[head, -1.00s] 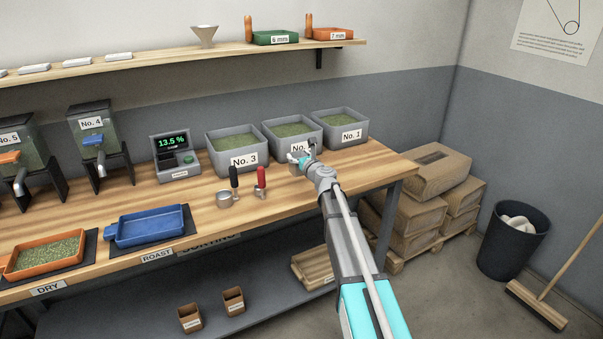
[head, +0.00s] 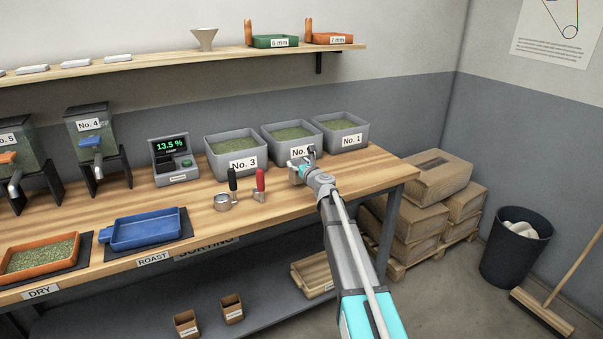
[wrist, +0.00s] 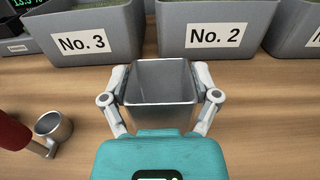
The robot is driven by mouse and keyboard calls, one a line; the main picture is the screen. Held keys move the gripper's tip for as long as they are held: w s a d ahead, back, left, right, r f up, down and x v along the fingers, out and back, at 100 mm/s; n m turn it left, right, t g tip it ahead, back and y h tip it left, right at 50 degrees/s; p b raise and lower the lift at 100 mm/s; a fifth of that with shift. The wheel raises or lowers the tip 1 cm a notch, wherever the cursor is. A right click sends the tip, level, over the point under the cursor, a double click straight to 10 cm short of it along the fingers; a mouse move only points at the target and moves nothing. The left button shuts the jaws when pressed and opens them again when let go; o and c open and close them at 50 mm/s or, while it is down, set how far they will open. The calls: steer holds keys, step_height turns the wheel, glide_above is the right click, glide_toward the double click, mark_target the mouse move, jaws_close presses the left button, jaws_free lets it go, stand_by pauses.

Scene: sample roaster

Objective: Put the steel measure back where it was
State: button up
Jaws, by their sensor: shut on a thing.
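The steel measure (wrist: 161,100) is a square, open-topped grey metal cup. In the wrist view it is upright between the two fingers of my gripper (wrist: 161,92), which is shut on it from both sides. It looks empty as far as I can see inside. In the head view my gripper (head: 301,169) is just in front of the No. 2 bin (head: 283,143), low over the wooden bench, and mostly hides the measure. I cannot tell whether the measure's base touches the bench.
The No. 3 bin (head: 236,146) and No. 1 bin (head: 342,133) flank No. 2. A moisture meter (head: 175,160) is farther left. Bare bench (head: 370,168) lies to the right.

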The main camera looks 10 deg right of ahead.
steer(key=shift+f+b, duration=1)
steer(key=shift+f, duration=0.3)
steer(key=shift+s+f, duration=0.1)
steer(key=shift+f, duration=0.05)
steer(key=o, duration=1.1)
steer(key=shift+r, duration=0.2)
steer(key=v, duration=1.2)
steer(key=shift+s, duration=0.1)
